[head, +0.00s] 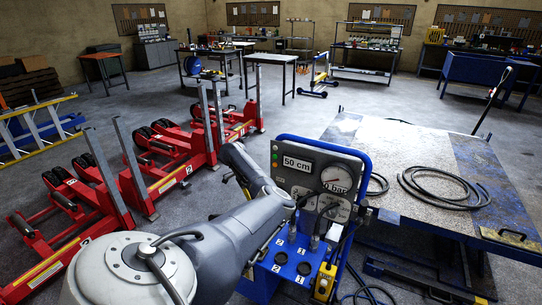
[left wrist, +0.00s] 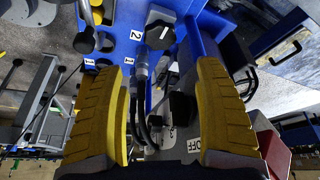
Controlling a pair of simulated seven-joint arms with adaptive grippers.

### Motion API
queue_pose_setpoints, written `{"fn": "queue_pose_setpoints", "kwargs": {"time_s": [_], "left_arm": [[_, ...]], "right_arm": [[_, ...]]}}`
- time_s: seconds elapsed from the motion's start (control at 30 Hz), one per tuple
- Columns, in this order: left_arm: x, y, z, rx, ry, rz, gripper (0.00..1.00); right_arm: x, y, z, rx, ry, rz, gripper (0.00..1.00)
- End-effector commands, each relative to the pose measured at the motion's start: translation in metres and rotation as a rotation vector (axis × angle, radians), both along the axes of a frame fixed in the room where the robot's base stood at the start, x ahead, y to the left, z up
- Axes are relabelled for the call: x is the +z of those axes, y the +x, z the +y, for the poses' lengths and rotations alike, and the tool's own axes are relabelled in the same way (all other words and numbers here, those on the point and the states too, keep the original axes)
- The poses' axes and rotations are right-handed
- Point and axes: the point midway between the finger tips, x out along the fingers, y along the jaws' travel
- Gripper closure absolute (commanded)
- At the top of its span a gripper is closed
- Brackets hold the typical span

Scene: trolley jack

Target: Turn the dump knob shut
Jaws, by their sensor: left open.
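The blue control panel (head: 290,250) stands right of centre in the head view, with a "50 cm" display and a round "bar" gauge (head: 337,179). My left arm reaches to it from the lower left, and the gripper end is hard to make out there. In the left wrist view my left gripper (left wrist: 166,68) is open, its yellow fingers apart. Between them, deeper in view, are a black knob (left wrist: 182,107), grey fittings and black hoses. An "OFF" label (left wrist: 193,147) is beside the right finger. I cannot tell which knob is the dump knob. My right gripper is in neither view.
A lift table (head: 410,150) with a coiled hose (head: 443,186) stands right of the panel. Red wheel lifts (head: 150,165) fill the left. A yellow part (head: 325,281) sits at the panel's lower right. Open floor lies behind.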

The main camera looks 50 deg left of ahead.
Motion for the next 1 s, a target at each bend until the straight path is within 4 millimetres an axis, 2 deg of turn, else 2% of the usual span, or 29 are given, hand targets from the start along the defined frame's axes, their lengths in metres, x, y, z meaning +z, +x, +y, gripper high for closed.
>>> {"fn": "queue_pose_setpoints", "kwargs": {"time_s": [0.6, 0.8, 1.0], "left_arm": [[-0.103, 0.032, -0.028, -0.004, -0.001, 0.001, 0.30], [-0.123, 0.038, -0.033, -0.002, -0.001, 0.001, 0.30], [-0.134, 0.042, -0.036, 0.000, -0.001, 0.001, 0.30]], "right_arm": [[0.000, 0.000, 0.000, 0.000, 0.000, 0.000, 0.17], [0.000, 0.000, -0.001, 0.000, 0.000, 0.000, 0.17], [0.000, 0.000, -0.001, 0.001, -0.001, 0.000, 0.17]]}}
